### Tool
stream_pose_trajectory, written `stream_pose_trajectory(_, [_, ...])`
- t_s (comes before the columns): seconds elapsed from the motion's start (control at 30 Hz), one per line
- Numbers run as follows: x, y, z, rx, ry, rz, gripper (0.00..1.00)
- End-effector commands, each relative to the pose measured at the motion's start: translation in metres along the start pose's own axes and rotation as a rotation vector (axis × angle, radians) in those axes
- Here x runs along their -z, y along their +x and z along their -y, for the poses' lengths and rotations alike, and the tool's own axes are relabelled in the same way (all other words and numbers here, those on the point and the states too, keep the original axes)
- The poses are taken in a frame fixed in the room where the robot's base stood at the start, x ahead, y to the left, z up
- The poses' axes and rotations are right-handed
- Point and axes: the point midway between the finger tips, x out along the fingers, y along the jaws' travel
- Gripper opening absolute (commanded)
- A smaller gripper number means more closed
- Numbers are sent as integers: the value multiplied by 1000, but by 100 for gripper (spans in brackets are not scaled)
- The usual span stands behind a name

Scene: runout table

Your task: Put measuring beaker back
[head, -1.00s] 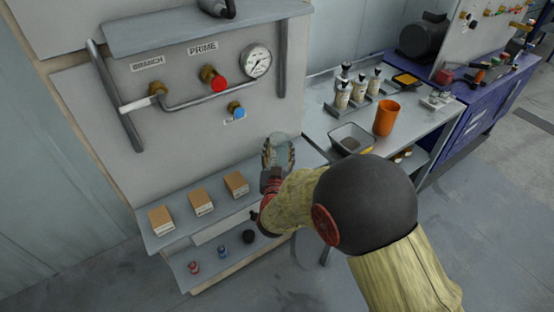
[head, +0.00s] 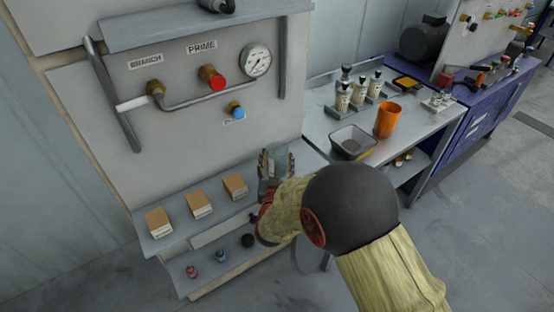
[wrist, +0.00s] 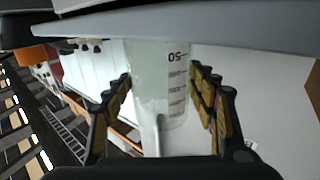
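The measuring beaker (wrist: 158,85) is clear, with dark graduation marks and a "50" on its side. It stands between the two padded fingers of my gripper (wrist: 162,90), which touch it on both sides in the wrist view. In the head view the beaker (head: 276,164) shows faintly between the fingers of my gripper (head: 277,163), in front of the panel's lower right corner, by the near left corner of the grey side table (head: 322,125). A grey edge hides part of the beaker in the wrist view.
A grey tray (head: 351,141), an orange cup (head: 386,120) and several labelled bottles stand on the side table. Cardboard boxes (head: 199,205) sit on the panel's shelf (head: 167,240). A black knob (head: 247,240) and small fittings are on the lower shelf.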

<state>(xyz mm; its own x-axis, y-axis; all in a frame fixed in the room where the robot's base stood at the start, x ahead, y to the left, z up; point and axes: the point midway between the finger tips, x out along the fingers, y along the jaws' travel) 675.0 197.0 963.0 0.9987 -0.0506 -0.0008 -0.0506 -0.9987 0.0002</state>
Motion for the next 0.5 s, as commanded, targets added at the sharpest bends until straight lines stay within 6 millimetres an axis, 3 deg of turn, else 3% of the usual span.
stream_pose_trajectory(0.5, [4, -3, 0, 1, 0, 1, 64])
